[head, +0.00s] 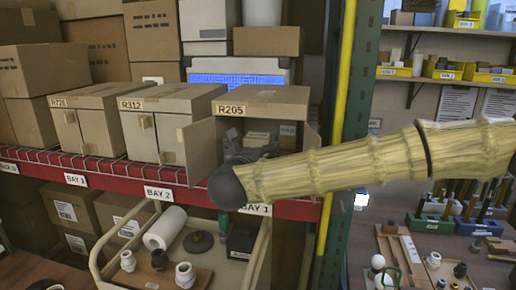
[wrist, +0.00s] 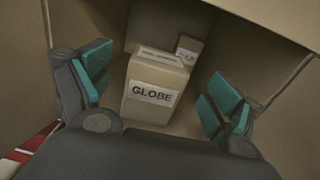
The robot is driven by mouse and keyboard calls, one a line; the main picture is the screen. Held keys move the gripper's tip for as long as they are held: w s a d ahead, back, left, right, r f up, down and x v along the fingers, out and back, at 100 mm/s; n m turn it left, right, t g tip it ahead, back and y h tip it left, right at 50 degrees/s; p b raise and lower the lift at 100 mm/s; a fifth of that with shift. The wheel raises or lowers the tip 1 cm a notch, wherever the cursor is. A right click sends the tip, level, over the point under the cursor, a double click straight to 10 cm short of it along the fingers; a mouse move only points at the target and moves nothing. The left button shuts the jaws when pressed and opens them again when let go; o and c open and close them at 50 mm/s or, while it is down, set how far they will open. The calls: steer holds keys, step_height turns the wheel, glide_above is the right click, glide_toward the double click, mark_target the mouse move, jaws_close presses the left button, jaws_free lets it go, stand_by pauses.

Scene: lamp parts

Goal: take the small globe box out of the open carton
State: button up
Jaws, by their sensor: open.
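The small globe box (wrist: 151,91), a tan box with a white label reading GLOBE, stands on the floor of the open carton in the wrist view. The carton (head: 272,96), marked R205, sits on the red shelf in the head view with its door flap (head: 201,147) swung out to the left. My gripper (wrist: 160,78) is open, with one teal-padded finger on each side of the globe box and visible gaps between. In the head view my gripper (head: 243,154) is at the carton's opening and hides part of the inside.
A second small box (wrist: 188,49) with a label stands behind the globe box to the right. Closed cartons R312 (head: 165,118) and R728 (head: 87,118) stand to the left on the shelf. A yellow pole (head: 340,120) and green post stand close to the right.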

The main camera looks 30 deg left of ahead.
mark_target(255, 141)
steer(key=p+x, duration=0.2)
steer(key=x, duration=0.1)
steer(key=shift+w+a+r, duration=0.1)
steer(key=shift+w, duration=0.55)
steer(key=c, duration=1.2)
steer(key=shift+c, duration=0.7)
